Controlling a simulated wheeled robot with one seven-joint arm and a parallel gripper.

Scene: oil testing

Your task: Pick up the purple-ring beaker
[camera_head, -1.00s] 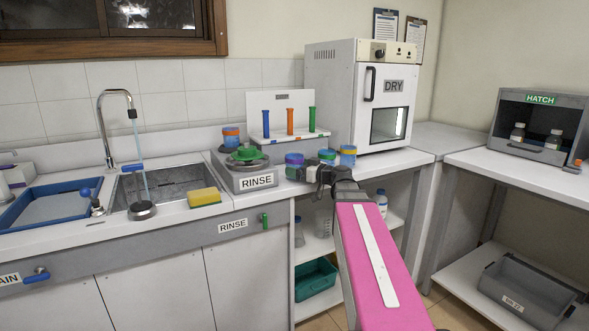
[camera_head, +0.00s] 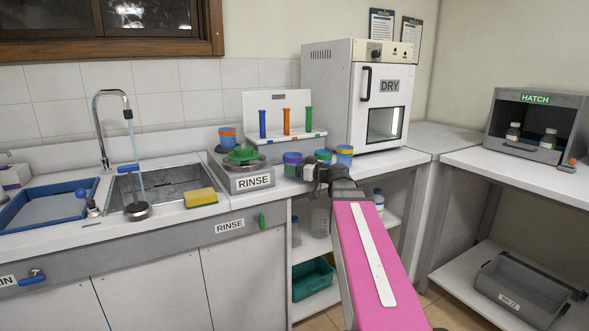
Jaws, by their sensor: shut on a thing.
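My gripper (camera_head: 301,172) comes in from the right and is shut on this beaker. The fingertips are small in the view and partly hidden, and I cannot tell whether the beaker is clear of the counter. A green-and-blue-ring beaker (camera_head: 323,155) stands behind my gripper, partly hidden by it. An orange-and-blue-ring beaker (camera_head: 344,155) stands to its right.
A RINSE unit (camera_head: 253,182) with a green part on top is left of the beaker. Behind is a white rack (camera_head: 285,102) with coloured tubes. The DRY oven (camera_head: 385,110) stands right. The sink (camera_head: 175,183) is left.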

